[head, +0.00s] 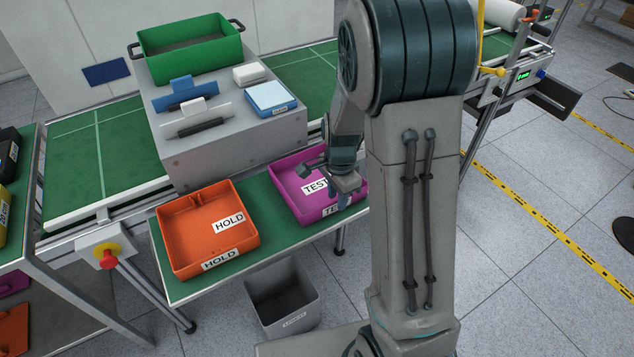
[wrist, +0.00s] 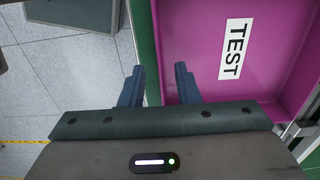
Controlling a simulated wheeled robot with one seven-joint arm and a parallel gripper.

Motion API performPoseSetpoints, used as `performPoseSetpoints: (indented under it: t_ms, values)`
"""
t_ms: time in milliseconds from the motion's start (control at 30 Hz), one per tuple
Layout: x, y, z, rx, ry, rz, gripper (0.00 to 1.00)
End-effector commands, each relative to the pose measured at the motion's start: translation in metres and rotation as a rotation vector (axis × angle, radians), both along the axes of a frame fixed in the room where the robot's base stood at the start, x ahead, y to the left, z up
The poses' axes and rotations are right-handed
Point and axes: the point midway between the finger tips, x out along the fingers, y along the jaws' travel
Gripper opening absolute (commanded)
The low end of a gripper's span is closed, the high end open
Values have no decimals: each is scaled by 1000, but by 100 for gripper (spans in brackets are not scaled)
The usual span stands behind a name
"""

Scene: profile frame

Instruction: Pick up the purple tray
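The purple tray (head: 287,188) with white TEST labels sits on the green-topped side table, right of the orange tray. My gripper (head: 338,198) is over the purple tray's near right part, pointing down. In the wrist view the purple tray (wrist: 192,35) fills the right side. There my gripper (wrist: 160,78) is open, with its two blue fingers apart and nothing held. The tray's near wall runs between the fingers, one on the inner side and one on the outer side. I cannot tell whether either finger touches the wall.
An orange tray (head: 208,228) labelled HOLD sits close on the left. A grey block (head: 235,135) behind carries a green bin (head: 190,48) and small items. A grey waste bin (head: 283,300) stands on the floor below. A red stop button (head: 108,260) is at left.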

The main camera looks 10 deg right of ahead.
Motion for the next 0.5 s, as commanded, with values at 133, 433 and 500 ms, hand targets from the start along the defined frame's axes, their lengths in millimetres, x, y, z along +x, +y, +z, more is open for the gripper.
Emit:
performPoseSetpoints:
  t_ms: [133, 433, 500]
  values:
    - [0, -1, -18, 0, 2, -2, 29]
    - [0, 0, -25, 1, -2, -1, 29]
    - [0, 0, -25, 1, -2, -1, 21]
